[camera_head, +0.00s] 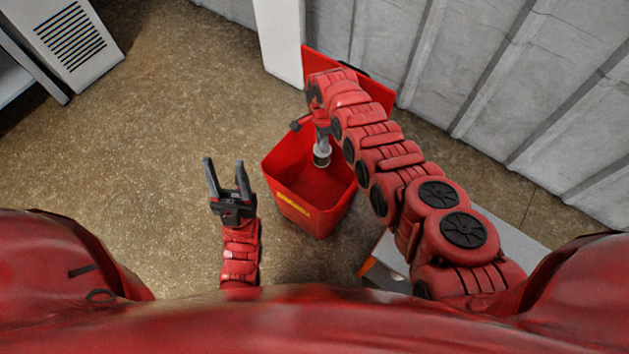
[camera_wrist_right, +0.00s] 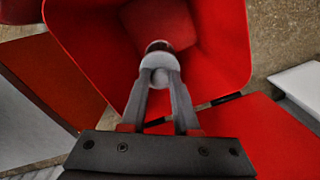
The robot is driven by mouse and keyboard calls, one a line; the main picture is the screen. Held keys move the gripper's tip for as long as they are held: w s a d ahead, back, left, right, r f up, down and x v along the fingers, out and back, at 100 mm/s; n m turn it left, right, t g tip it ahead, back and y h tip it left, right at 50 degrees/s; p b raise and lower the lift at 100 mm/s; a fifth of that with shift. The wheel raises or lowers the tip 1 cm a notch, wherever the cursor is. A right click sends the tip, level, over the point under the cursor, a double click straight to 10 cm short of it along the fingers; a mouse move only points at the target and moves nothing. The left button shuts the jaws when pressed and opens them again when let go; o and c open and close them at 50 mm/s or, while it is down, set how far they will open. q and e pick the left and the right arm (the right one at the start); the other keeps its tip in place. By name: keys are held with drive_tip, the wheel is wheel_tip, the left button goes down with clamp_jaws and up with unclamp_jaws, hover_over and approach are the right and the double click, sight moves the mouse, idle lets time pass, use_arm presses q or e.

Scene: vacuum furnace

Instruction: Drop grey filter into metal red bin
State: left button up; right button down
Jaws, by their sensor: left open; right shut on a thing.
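The metal red bin (camera_head: 312,215) stands on the floor with its red lid (camera_head: 375,92) open and a yellow label on its front. My right gripper (camera_head: 321,142) is over the bin's opening and shut on the small grey filter (camera_head: 322,156). In the right wrist view the gripper's fingers (camera_wrist_right: 158,72) close around the filter (camera_wrist_right: 158,47), with the bin's inside (camera_wrist_right: 215,45) behind it. The filter hangs above the bin's bottom; its exact depth cannot be told. My left gripper (camera_head: 226,180) is open and empty, left of the bin.
A corrugated grey wall (camera_head: 480,70) runs behind and right of the bin. A white post (camera_head: 281,40) stands behind it. A white vented cabinet (camera_head: 72,40) is at the upper left. A grey-topped thing (camera_head: 392,262) is at the bin's near right. The floor (camera_head: 160,120) at left is clear.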

drive_tip(key=c, duration=0.6)
unclamp_jaws()
drive_tip(key=shift+r+p, duration=0.3)
drive_tip(key=shift+r, duration=0.15)
wheel_tip(320, 180, up, 16)
drive_tip(key=p, duration=0.3)
drive_tip(key=shift+r, duration=0.25)
